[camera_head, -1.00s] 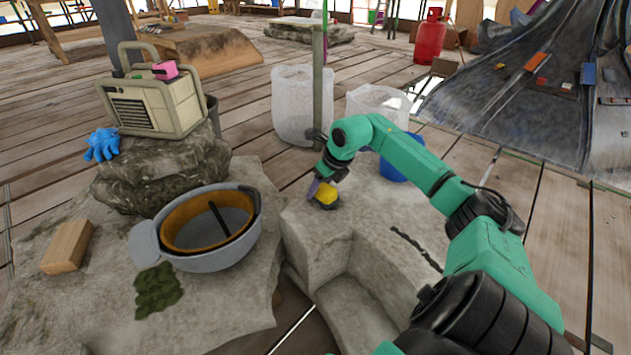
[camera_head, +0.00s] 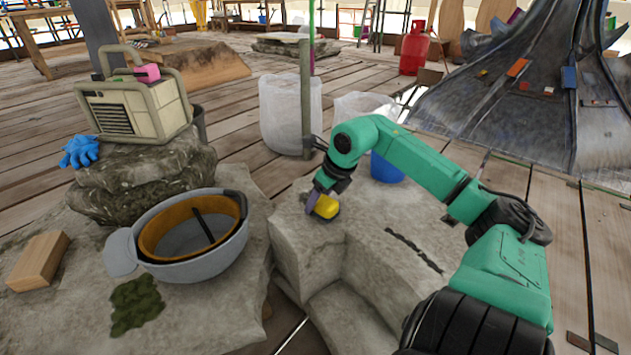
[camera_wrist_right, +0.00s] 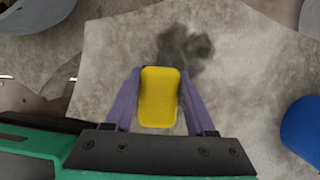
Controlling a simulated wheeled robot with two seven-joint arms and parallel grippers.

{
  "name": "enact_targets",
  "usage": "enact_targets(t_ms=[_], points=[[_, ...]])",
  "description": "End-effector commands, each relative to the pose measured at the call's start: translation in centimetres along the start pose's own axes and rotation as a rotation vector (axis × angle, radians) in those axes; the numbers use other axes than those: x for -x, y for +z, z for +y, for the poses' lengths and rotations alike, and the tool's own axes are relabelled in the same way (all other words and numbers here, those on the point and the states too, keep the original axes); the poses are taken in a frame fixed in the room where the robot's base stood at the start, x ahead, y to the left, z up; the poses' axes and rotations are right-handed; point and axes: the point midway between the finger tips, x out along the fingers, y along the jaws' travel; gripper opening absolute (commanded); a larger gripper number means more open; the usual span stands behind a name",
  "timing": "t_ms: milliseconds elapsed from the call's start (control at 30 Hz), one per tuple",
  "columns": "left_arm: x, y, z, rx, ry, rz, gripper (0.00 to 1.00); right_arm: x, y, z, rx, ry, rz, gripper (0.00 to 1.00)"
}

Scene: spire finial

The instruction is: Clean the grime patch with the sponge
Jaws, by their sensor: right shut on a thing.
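My right gripper (camera_head: 313,198) (camera_wrist_right: 157,100) has its purple fingers shut on a yellow sponge (camera_head: 327,207), which fills the space between them in the right wrist view (camera_wrist_right: 159,97). The grime patch (camera_wrist_right: 186,48) is a dark grey smudge on the pale stone, just beyond the sponge's far edge in the wrist view. In the head view the sponge and gripper cover most of the spot, with only a little dark beside the sponge. I cannot tell whether the sponge touches the stone. My left gripper is not in view.
The pale stone block (camera_head: 375,235) has a dark thin twisted item (camera_head: 414,250) on top. A blue bucket (camera_head: 388,167) stands behind it. A grey basin (camera_head: 195,270), moss-green patch (camera_head: 136,304) and wooden block (camera_head: 38,262) lie to the left.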

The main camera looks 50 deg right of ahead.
Motion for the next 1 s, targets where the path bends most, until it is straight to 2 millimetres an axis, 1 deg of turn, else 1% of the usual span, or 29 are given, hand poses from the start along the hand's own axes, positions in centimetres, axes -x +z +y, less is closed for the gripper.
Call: enact_targets(t_ms=[133,500,667,1000], points=[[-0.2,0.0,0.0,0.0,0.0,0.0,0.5,0.1,-0.1,-0.4,-0.001,0.0,0.0,0.0],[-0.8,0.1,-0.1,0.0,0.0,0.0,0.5,0.3,-0.5,-2.6,-0.002,0.001,-0.001,0.0],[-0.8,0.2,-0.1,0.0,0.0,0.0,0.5,0.3,-0.6,-3.0,0.0,0.0,0.0,0.0],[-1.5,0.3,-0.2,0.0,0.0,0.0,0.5,-0.3,1.2,-3.3,0.005,0.001,-0.001,0.0]])
